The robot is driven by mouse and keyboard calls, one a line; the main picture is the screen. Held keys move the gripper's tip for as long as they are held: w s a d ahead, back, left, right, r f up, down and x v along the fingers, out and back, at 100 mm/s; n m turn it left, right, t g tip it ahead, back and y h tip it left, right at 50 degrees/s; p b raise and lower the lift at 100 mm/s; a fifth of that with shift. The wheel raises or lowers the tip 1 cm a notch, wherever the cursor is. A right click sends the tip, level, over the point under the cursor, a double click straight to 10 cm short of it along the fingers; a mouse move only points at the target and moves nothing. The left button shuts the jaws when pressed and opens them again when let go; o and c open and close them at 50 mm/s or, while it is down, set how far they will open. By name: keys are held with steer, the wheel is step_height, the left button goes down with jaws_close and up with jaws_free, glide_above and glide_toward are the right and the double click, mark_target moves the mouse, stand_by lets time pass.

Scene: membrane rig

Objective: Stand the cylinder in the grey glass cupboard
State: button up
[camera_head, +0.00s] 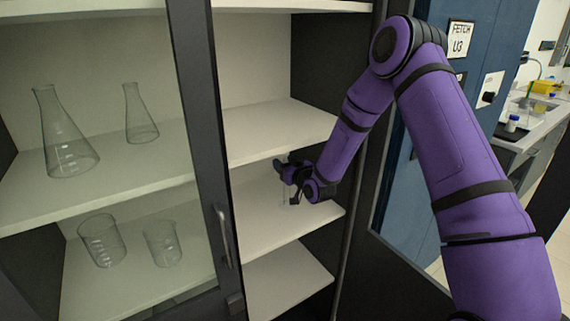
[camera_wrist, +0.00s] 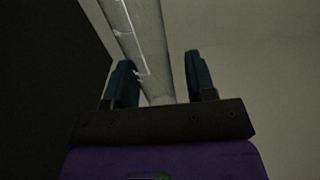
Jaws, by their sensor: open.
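The cylinder, a clear glass tube with white graduation marks, shows in the wrist view (camera_wrist: 146,38), running up between the two dark fingers. My gripper (camera_wrist: 159,66) is open around it, with visible gaps beside the tube. In the head view my gripper (camera_head: 284,171) is inside the right, open bay of the grey glass cupboard (camera_head: 205,150), above the middle shelf. The cylinder shows there only as a faint upright outline (camera_head: 285,193) at the gripper. Its base is hard to make out, and it looks to be at the shelf.
Two conical flasks (camera_head: 64,140) stand on the left bay's upper shelf, and two beakers (camera_head: 101,242) stand below, behind the glass door with its handle (camera_head: 223,236). The right bay's shelf (camera_head: 265,215) is otherwise clear. A shelf board (camera_head: 275,128) lies just above my gripper.

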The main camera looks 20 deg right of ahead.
steer(key=v, duration=1.2)
steer(key=shift+r, duration=0.2)
